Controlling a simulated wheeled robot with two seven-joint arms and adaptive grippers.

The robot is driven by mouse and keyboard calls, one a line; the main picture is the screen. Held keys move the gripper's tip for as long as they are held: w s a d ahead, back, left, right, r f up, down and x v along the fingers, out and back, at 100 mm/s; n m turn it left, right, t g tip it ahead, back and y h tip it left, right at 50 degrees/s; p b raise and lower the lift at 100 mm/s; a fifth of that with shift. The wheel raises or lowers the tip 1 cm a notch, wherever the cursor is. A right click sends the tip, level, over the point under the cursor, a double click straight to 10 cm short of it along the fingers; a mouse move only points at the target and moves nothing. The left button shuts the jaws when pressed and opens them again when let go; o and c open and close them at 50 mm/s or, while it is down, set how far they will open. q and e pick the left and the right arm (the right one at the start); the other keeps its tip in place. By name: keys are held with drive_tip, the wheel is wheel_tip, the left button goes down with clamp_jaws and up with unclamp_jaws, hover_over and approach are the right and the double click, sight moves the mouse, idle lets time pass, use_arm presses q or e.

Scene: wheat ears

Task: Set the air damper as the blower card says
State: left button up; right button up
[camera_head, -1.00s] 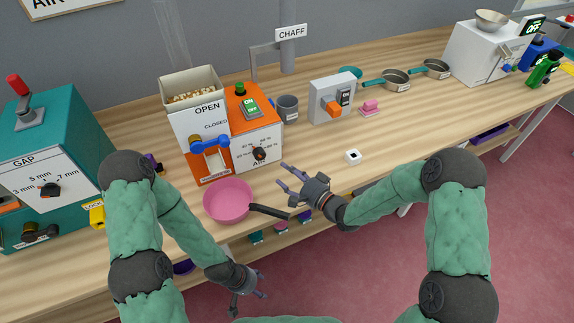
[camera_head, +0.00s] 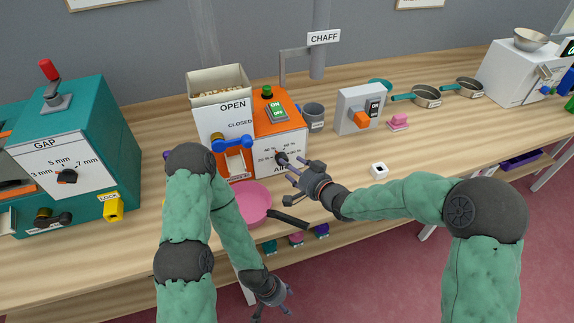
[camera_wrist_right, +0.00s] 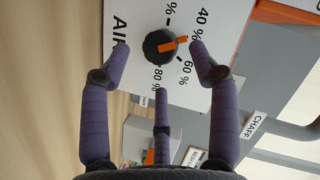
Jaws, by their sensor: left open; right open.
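The air damper is a dark round knob with an orange pointer (camera_wrist_right: 160,46) on the white dial face of the orange blower (camera_head: 290,128). In the right wrist view the pointer is directed between the 40 % and 60 % marks. My right gripper (camera_head: 298,176) is open in front of the dial. In the wrist view its fingers (camera_wrist_right: 163,62) are spread around the knob with visible gaps, not closed on it. My left gripper (camera_head: 276,303) is open and empty, low in front of the bench edge. No readable blower card shows; only a wall card's lower edge (camera_head: 100,3) is in view.
A pink pan (camera_head: 252,201) with a dark handle sits just below the dial, near my right gripper. A teal gap machine (camera_head: 85,150) stands at left. A grey switch box (camera_head: 357,110), a grey mug (camera_head: 313,115) and a small white block (camera_head: 379,170) are to the right.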

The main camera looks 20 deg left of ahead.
drive_tip(key=shift+x, duration=1.8)
drive_tip(key=shift+c, duration=0.2)
drive_tip(key=c, duration=1)
